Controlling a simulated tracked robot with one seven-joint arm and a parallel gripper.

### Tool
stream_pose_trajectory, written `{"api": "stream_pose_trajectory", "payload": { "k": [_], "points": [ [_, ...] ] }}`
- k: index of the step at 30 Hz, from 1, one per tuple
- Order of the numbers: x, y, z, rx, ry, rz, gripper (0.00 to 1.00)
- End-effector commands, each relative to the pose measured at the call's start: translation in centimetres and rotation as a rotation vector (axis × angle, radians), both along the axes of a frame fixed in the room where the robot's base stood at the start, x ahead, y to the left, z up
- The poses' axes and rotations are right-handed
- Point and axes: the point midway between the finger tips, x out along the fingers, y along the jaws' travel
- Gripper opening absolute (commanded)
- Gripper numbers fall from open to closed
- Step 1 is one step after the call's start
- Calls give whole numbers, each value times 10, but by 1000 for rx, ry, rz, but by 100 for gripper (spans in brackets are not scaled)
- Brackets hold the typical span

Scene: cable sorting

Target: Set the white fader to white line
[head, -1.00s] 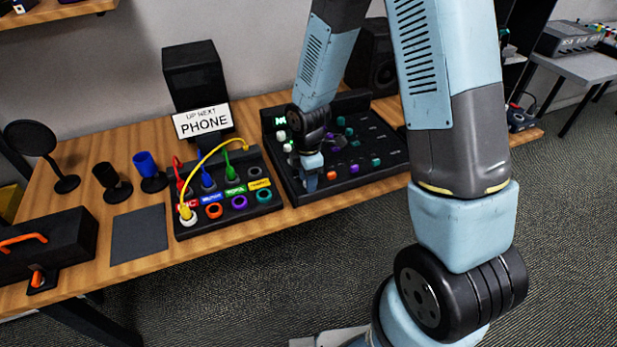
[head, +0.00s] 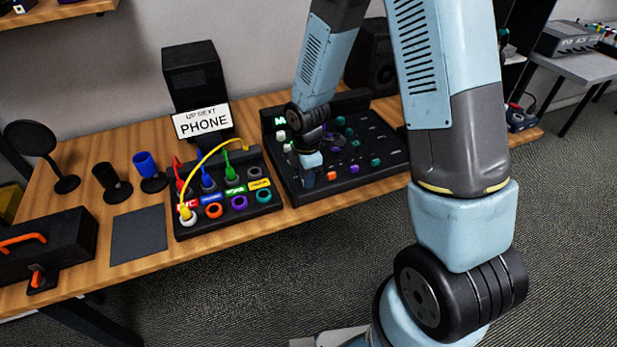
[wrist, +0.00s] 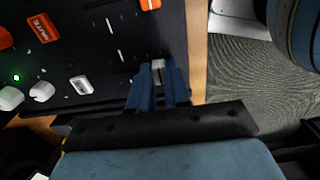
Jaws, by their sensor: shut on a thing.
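The black mixer panel (head: 385,172) lies on the wooden table, and it fills the upper left of the wrist view (wrist: 85,40). My gripper (wrist: 158,74) is low at the panel's near edge, its blue fingers shut on a small pale cap, which looks like the white fader (wrist: 158,64). The fingers hide most of the cap. Short white marks (wrist: 121,55) show on the panel up and left of the fingers; I cannot tell which is the white line. In the head view my gripper (head: 308,180) is small and the fader cannot be made out.
White knobs (wrist: 42,91) and an orange mute button (wrist: 40,28) are at left. A cable box (head: 230,215) stands left of the mixer. The table edge is close to my gripper.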

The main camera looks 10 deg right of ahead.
Motion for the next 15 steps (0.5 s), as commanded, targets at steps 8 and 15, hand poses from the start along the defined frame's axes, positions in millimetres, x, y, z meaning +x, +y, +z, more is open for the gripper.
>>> {"api": "stream_pose_trajectory", "payload": {
  "k": [8,15],
  "points": [
    [38,11,1,2,-4,0,0],
    [39,11,1,1,-2,0,0]
  ]
}}
